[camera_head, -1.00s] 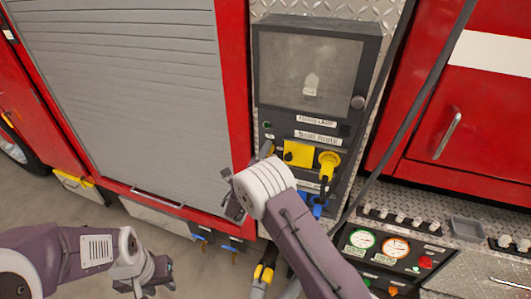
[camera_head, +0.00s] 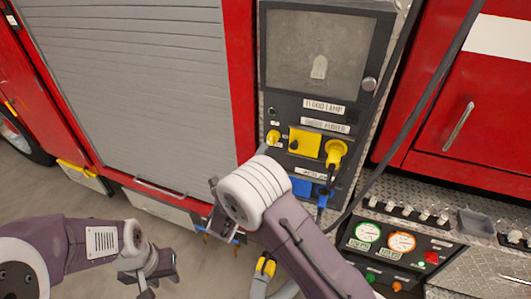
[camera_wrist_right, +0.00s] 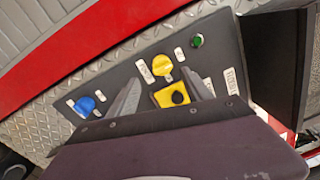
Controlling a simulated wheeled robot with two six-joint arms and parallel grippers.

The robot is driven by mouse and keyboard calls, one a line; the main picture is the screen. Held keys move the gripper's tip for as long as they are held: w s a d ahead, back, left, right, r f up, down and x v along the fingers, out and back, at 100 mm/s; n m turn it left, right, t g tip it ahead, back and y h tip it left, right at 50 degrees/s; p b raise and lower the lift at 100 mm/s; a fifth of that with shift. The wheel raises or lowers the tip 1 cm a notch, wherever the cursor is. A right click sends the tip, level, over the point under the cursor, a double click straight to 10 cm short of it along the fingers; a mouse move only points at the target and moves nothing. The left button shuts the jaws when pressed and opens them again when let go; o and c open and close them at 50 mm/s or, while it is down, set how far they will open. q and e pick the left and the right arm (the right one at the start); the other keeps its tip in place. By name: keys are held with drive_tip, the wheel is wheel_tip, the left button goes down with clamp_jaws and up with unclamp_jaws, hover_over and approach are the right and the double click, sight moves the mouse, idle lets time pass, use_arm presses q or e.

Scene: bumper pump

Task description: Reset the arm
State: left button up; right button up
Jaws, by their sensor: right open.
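My right gripper (camera_head: 215,205) is in front of the lower left of the black power panel, with its jaws apart and nothing seen between them. In the right wrist view its two grey fingers (camera_wrist_right: 162,92) stand apart with the panel behind; whether they touch it I cannot tell. My left gripper (camera_head: 160,270) hangs at the lower left over the floor, holding nothing that I can see; its opening is unclear. A yellow plug (camera_head: 335,152) with a dark cable sits at the yellow outlet on the panel. A yellow square cover (camera_head: 304,142) is beside it.
The dark panel (camera_head: 327,105) carries a green button (camera_head: 272,111) and blue covers (camera_head: 309,188). A gauge console (camera_head: 385,248) stands at the lower right. A grey roller shutter (camera_head: 140,90) is on the left. A thick dark cable (camera_head: 425,110) crosses the right side. A yellow-ended hose (camera_head: 265,267) hangs below.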

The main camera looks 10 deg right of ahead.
drive_tip(key=shift+s, duration=0.2)
idle(0.3)
